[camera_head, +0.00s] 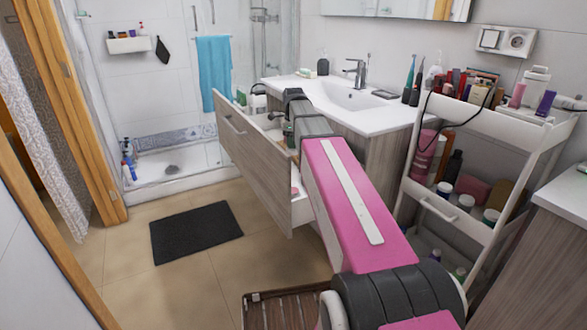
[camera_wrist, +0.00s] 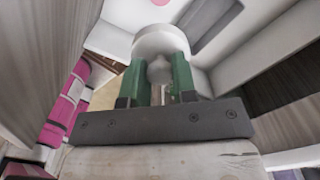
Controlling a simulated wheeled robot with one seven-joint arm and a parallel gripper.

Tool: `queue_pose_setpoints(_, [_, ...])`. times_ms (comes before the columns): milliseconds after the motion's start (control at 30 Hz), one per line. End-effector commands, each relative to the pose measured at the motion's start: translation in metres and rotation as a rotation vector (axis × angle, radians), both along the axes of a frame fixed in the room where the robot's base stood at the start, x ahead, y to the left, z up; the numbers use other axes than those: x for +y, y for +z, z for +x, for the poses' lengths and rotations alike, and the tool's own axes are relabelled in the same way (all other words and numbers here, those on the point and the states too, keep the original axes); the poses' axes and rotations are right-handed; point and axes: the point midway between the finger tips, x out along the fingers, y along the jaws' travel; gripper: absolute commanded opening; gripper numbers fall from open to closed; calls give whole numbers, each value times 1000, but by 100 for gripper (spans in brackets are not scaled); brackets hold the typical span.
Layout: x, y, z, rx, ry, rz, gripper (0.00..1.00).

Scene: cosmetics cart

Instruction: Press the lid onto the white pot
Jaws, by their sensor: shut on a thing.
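In the wrist view, my gripper (camera_wrist: 160,72) has its two green fingers closed on the narrow, knob-like part of a white round piece (camera_wrist: 160,40). It looks like the lid, its wide part beyond the fingertips. In the head view, my gripper (camera_head: 288,130) is small and partly hidden by my arm. It is at the open drawer below the washbasin. I cannot pick out the white pot for certain, nor tell whether the white piece touches it.
The open drawer (camera_head: 250,165) juts out under the basin counter (camera_head: 400,117). A white cart (camera_head: 480,112) on the right holds several bottles and jars. A dark mat (camera_head: 196,232) lies on open floor to the left. A slatted wooden piece (camera_head: 285,312) is at the bottom.

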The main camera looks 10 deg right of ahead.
Motion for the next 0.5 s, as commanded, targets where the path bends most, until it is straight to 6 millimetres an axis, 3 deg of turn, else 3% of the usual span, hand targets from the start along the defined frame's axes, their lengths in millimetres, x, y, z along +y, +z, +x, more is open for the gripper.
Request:
queue_pose_setpoints(300, [0, -78, 3, 4, -108, 0, 4])
queue_pose_setpoints(500, [0, -108, 2, 1, -132, 0, 4])
